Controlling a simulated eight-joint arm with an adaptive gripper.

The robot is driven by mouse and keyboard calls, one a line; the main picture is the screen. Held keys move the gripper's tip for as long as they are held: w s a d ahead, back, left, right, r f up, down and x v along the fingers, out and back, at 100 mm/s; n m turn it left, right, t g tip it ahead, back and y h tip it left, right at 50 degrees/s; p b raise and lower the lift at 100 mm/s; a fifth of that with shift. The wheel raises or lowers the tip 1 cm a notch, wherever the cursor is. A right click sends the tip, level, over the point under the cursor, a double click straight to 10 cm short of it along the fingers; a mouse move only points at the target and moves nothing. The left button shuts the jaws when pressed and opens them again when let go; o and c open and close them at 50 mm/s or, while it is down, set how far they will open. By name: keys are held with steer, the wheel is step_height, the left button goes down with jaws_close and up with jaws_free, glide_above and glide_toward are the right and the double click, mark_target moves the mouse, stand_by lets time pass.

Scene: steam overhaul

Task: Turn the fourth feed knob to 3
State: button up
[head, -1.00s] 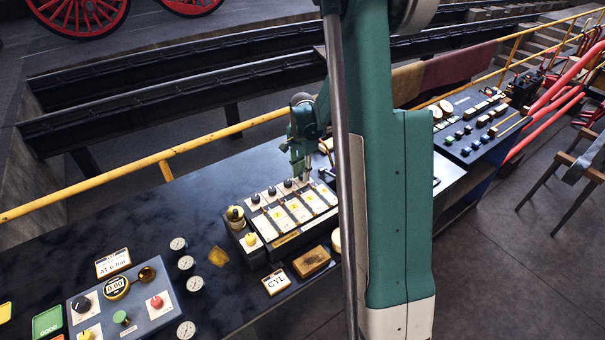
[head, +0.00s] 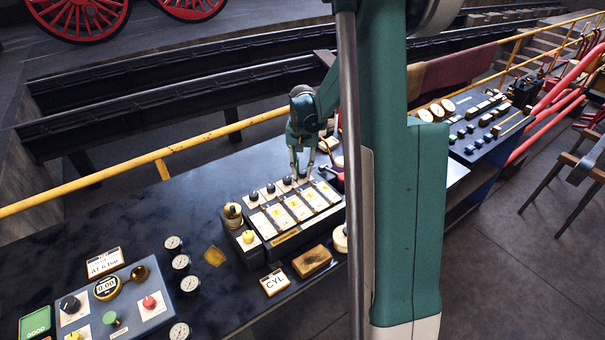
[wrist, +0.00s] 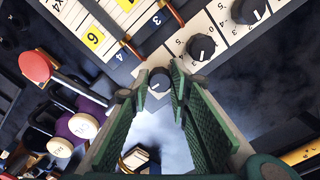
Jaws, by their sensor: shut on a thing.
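The feed box (head: 285,239) stands on the dark bench, with a row of black knobs along its back edge above white numbered strips. The first knob (head: 253,196), second knob (head: 270,188) and third knob (head: 287,181) are clear of my gripper. My gripper (head: 302,176) reaches down at the right end of the row. In the wrist view its fingers are around the fourth knob (wrist: 160,80), the end one, and shut on it. The third knob also shows in the wrist view (wrist: 202,47). I cannot read the fourth knob's setting; fingers cover part of its scale.
A yellow knob (head: 248,237) and a brass piece (head: 233,213) are at the box's left end. A brown block (head: 312,262) and CYL card (head: 274,282) lie in front. A red-headed item (wrist: 35,66) and purple ones (wrist: 84,123) are close to my gripper.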

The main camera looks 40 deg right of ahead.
mark_target(303, 172)
steer(key=n+b, duration=0.2)
steer(key=n, duration=0.3)
steer(key=shift+n, duration=0.3)
steer(key=shift+n+b, duration=0.6)
steer(key=shift+n, duration=1.6)
steer(key=o, duration=0.9)
steer(key=shift+r, duration=0.1)
steer(key=shift+r, duration=5.9)
